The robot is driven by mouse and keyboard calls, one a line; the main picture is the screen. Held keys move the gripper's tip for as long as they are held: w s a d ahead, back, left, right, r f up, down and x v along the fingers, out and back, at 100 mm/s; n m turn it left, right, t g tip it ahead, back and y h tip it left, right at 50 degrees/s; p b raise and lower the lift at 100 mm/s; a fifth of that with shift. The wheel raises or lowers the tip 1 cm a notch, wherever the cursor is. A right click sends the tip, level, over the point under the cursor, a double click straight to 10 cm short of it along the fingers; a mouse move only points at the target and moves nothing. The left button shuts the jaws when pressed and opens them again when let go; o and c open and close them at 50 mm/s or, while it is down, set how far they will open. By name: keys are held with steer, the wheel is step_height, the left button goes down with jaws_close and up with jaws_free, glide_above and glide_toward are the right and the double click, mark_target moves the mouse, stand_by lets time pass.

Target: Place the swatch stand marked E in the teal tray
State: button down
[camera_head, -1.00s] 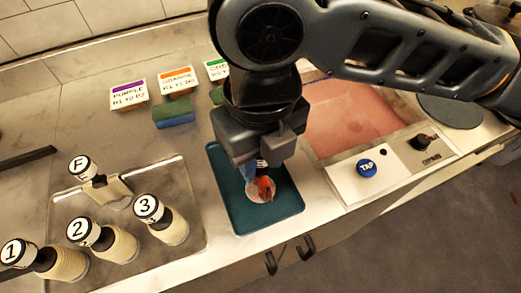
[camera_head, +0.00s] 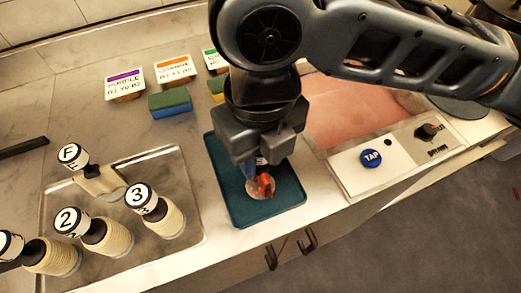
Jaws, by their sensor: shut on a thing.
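The teal tray (camera_head: 283,203) lies on the counter near its front edge, right of the metal tray. My gripper (camera_head: 259,165) points down over the teal tray and is shut on a small swatch stand (camera_head: 262,188). The held stand has a round, reddish and grey patterned part low down, inside the tray's outline. Its upper part and any letter are hidden by my fingers. I cannot tell whether its base touches the tray floor.
The metal tray (camera_head: 190,228) holds several cream spools marked with numbers. Purple (camera_head: 124,84) and orange (camera_head: 176,70) labelled cards and sponges (camera_head: 170,103) stand behind.

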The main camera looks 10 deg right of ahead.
steer(key=shift+f, duration=0.4)
steer(key=c, duration=0.7)
jaws_free()
steer(key=shift+o, duration=0.5)
steer(key=o, duration=0.3)
steer(key=shift+o, duration=0.2)
steer(key=shift+r, duration=0.1)
steer(key=shift+r+p, duration=2.4)
steer(key=shift+r, duration=1.05)
